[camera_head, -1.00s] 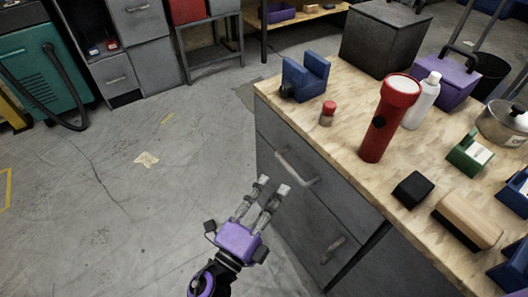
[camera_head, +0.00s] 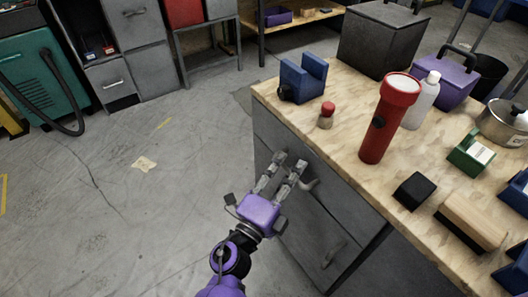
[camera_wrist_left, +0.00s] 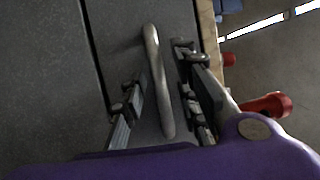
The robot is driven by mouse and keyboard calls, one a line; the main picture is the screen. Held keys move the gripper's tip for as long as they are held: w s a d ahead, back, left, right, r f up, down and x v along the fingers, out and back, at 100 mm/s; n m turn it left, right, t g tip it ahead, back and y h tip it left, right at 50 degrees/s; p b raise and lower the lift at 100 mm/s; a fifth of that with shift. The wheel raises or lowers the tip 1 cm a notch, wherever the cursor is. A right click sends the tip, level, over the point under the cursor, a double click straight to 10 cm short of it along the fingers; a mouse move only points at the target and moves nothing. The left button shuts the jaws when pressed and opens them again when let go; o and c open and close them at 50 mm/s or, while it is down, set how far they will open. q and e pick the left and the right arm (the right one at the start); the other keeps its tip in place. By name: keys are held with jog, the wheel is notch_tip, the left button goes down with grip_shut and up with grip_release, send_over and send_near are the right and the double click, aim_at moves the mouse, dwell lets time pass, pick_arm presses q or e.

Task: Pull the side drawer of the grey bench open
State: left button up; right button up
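The grey bench has a wooden top (camera_head: 345,125) and grey drawer fronts on its side. The upper side drawer (camera_head: 335,200) is closed, and its bar handle (camera_head: 309,184) shows just beside my left gripper. My left gripper (camera_head: 291,160) is open at that handle. In the left wrist view the pale handle (camera_wrist_left: 157,80) runs between the two open fingers (camera_wrist_left: 165,95), with gaps visible on both sides. A lower drawer handle (camera_head: 333,252) is below. My right gripper is not in view.
On the bench top stand a red flashlight (camera_head: 385,125), a small red-capped bottle (camera_head: 326,116), a blue holder (camera_head: 303,78), a black block (camera_head: 414,190) and a wooden block (camera_head: 470,226). Open concrete floor (camera_head: 120,210) lies left of the bench.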

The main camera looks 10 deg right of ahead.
pick_arm(q)
grip_shut()
jog(key=s+a+p, duration=0.1)
jog(key=s+a, duration=0.3)
jog(key=a, duration=0.7)
jog(key=s+a+p, duration=0.1)
jog(key=s+a, duration=0.3)
jog(key=a, duration=0.7)
jog(key=s+a+p, duration=0.2)
jog(key=s+a, duration=0.2)
jog(key=a, duration=0.7)
